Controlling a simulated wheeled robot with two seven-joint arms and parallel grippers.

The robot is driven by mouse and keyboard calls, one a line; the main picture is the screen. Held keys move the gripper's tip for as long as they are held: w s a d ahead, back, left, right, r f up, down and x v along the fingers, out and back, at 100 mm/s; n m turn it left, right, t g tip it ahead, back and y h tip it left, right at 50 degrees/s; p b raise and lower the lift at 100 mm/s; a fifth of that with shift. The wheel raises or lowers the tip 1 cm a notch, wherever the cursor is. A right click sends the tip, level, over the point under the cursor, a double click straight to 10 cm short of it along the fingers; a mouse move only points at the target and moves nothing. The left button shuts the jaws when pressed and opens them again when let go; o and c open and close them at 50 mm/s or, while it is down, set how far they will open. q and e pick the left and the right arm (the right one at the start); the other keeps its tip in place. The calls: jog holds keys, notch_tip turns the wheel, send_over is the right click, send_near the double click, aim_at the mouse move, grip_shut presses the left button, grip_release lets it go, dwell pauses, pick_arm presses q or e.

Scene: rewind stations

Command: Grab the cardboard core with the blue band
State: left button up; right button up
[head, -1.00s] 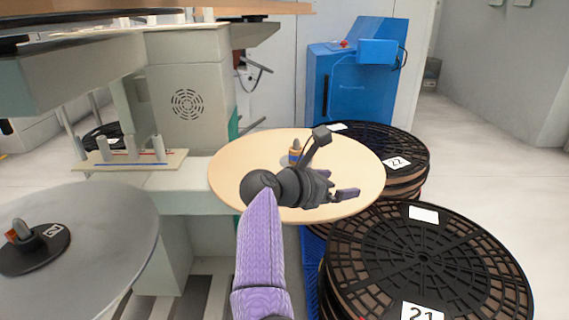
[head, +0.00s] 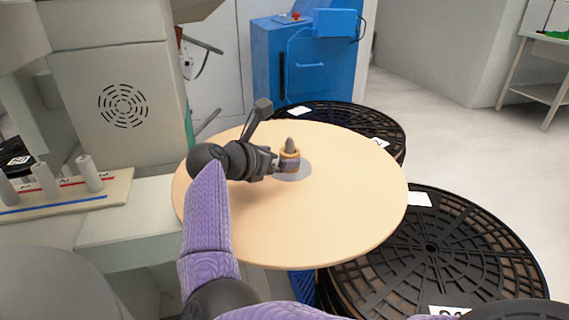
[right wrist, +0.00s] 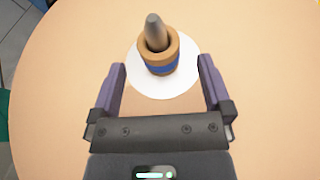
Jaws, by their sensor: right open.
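The cardboard core with the blue band (right wrist: 159,66) stands upright around a grey spindle (right wrist: 153,32) at the middle of a round tan disc (right wrist: 55,100). A pale round plate (right wrist: 137,82) lies beneath it. In the head view the core (head: 290,163) stands just right of my right gripper (head: 279,163). In the right wrist view my right gripper (right wrist: 160,75) is open, its two purple fingers apart, with the core between and slightly beyond the fingertips. I see no contact. My left gripper does not show.
Stacked black reels (head: 435,250) stand right of and behind the disc. A grey machine (head: 120,100) stands at left, with a board (head: 115,190) bearing several pale pegs. A blue cabinet (head: 300,70) is behind. The disc's front is clear.

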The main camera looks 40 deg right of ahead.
aim_at(283, 156)
jog(key=b+x, duration=0.2)
jog(key=x, duration=0.2)
jog(key=shift+w+d+f, duration=0.1)
jog(key=shift+d+f, duration=0.2)
jog(key=shift+r, duration=0.15)
jog(key=c, duration=1.1)
jog(key=shift+c, duration=0.8)
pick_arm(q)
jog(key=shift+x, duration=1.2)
